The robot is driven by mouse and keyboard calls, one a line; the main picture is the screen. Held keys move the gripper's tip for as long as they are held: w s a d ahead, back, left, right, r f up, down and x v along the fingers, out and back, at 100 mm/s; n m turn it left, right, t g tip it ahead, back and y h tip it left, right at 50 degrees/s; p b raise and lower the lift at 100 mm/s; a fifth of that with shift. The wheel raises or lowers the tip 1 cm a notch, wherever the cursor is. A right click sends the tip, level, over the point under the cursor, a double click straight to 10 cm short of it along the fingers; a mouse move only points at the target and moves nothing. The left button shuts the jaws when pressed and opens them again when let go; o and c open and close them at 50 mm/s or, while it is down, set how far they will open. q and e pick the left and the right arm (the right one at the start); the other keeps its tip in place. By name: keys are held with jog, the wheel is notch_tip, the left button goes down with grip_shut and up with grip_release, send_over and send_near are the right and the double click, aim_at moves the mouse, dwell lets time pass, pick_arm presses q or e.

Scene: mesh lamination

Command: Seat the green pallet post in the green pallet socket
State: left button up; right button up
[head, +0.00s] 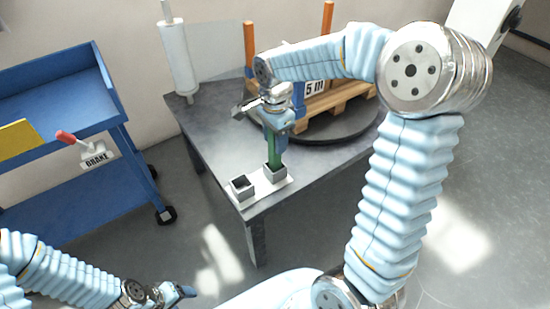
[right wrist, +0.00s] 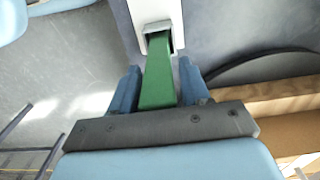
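The green post (head: 273,148) stands about upright on the table, its lower end at the mouth of the right-hand grey square socket (head: 275,174). The post (right wrist: 158,85) seems to enter the socket (right wrist: 159,27) in the right wrist view; I cannot tell how deep. A second grey socket (head: 242,188), empty, shares the white base plate. No green colour shows on either socket.
Behind the post, a wooden pallet (head: 338,108) with orange posts (head: 250,45) and a blue load rests on a dark round turntable (head: 330,133). A white roll (head: 176,58) stands at the table's back left. A blue cart (head: 60,112) with a red-handled brake lever stands left.

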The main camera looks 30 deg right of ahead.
grip_shut()
